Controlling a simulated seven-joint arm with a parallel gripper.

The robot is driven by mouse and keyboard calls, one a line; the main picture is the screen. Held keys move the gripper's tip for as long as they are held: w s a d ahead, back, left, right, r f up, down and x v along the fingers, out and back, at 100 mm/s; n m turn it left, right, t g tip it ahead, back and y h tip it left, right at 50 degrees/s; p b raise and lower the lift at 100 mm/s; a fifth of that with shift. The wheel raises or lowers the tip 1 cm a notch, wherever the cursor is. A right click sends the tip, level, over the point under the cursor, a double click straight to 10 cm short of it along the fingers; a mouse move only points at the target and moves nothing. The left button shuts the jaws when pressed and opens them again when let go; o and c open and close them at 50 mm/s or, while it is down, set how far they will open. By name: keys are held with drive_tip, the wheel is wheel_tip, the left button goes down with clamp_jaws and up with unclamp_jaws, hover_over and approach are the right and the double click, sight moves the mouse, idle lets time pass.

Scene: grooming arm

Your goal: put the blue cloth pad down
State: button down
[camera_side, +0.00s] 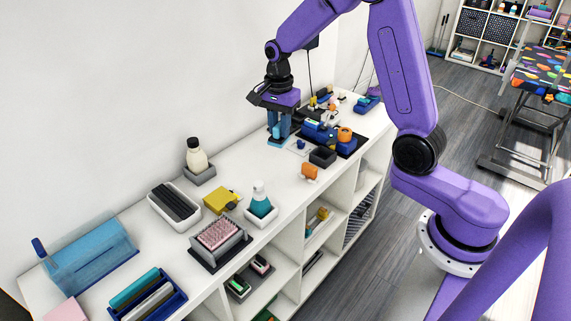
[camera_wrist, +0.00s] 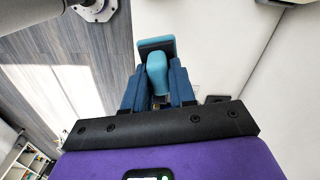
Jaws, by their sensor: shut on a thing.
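My gripper (camera_side: 279,124) points down over the white shelf top, near the wall, left of the dark mat with blue items. It is shut on the blue cloth pad (camera_side: 277,143), which sits below the fingers, close to the shelf top. I cannot tell whether the pad touches the surface. In the wrist view, the blue fingers of my gripper (camera_wrist: 158,88) close on both sides of the pad's rounded teal handle (camera_wrist: 157,70). The pad's flat teal end with a dark edge shows beyond the fingertips.
The white shelf top (camera_side: 235,170) has bare room in front of the pad.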

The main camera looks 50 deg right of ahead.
drive_tip(key=s+d+m, duration=0.3)
drive_tip(key=s+d, duration=0.2)
drive_tip(key=d, duration=0.5)
wheel_tip(320, 180, down, 8)
drive_tip(key=r, duration=0.1)
drive_tip(key=w+d+f, duration=0.1)
drive_tip(key=w+f, duration=0.2)
drive_tip(key=w, duration=0.1)
drive_tip(key=w+d+f, duration=0.1)
drive_tip(key=w+f, duration=0.2)
drive_tip(key=w, duration=0.2)
drive_tip(key=w+d+f, duration=0.1)
drive_tip(key=w+f, duration=0.2)
drive_tip(key=w, duration=0.1)
drive_tip(key=shift+w+d+f, duration=0.1)
drive_tip(key=shift+w+f, duration=0.2)
drive_tip(key=shift+f, duration=0.05)
drive_tip(key=shift+w+f, duration=0.15)
drive_tip(key=shift+f, duration=0.1)
drive_tip(key=shift+d+f, duration=0.1)
drive_tip(key=shift+f, duration=1.45)
drive_tip(key=shift+f, duration=0.15)
drive_tip(key=c, duration=0.9)
unclamp_jaws()
